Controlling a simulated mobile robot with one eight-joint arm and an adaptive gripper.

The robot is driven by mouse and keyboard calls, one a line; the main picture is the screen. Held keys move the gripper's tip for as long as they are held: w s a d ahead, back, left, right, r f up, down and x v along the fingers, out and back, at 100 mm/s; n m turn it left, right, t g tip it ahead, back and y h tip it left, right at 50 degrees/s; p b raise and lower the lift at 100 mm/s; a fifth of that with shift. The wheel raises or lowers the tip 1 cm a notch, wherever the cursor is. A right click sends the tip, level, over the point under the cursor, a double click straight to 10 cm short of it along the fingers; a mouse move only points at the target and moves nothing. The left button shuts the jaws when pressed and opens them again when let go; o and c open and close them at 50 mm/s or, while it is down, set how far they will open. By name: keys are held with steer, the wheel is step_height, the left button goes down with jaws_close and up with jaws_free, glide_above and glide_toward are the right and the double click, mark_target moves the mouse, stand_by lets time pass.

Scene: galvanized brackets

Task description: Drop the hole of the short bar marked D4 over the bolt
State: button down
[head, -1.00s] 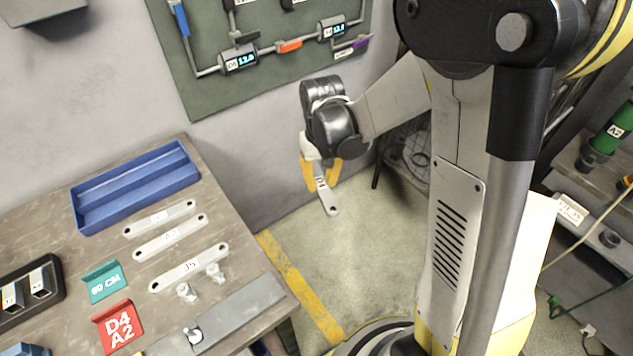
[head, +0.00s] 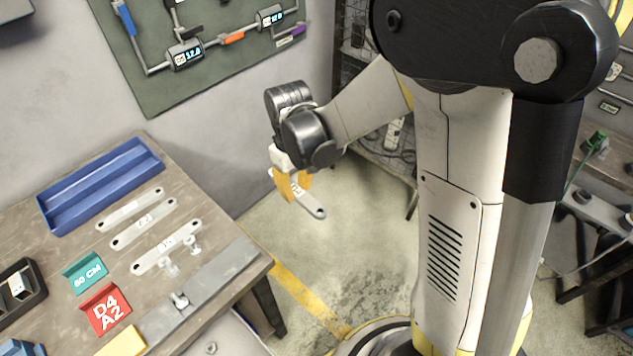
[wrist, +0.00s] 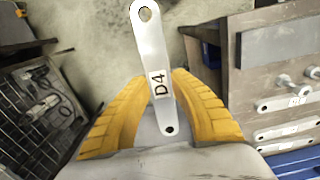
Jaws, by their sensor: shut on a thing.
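The short bar marked D4 (wrist: 150,52) is pale metal with a hole at each end. My gripper (head: 292,187) has its yellow fingers shut on the bar near one end. The far end of the bar (head: 314,207) sticks out downward to the right in the head view, over open floor beside the table. In the wrist view the D4 label is between the fingers (wrist: 160,105). A bolt (head: 180,299) stands up from a flat grey plate (head: 222,272) at the table's front edge, well left of my gripper and apart from the bar.
A pipe board (head: 170,80) hangs on the wall behind.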

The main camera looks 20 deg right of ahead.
steer(key=s+a+r+n+p, duration=0.1)
steer(key=s+a+n, duration=0.1)
steer(key=a+n, duration=0.4)
steer(key=s+a+r+n+p, duration=0.1)
steer(key=s+a+r+n, duration=0.2)
steer(key=a, duration=0.4)
steer(key=n, duration=1)
glide_toward(213, 276)
steer(key=shift+a+f+b, duration=0.1)
steer(key=shift+f+b, duration=0.9)
steer(key=shift+f, duration=0.15)
steer(key=shift+f+b, duration=2.5)
steer(key=shift+f, duration=0.3)
steer(key=c, duration=1.1)
jaws_free()
steer(key=shift+c, duration=0.2)
step_height(213, 276, up, 12)
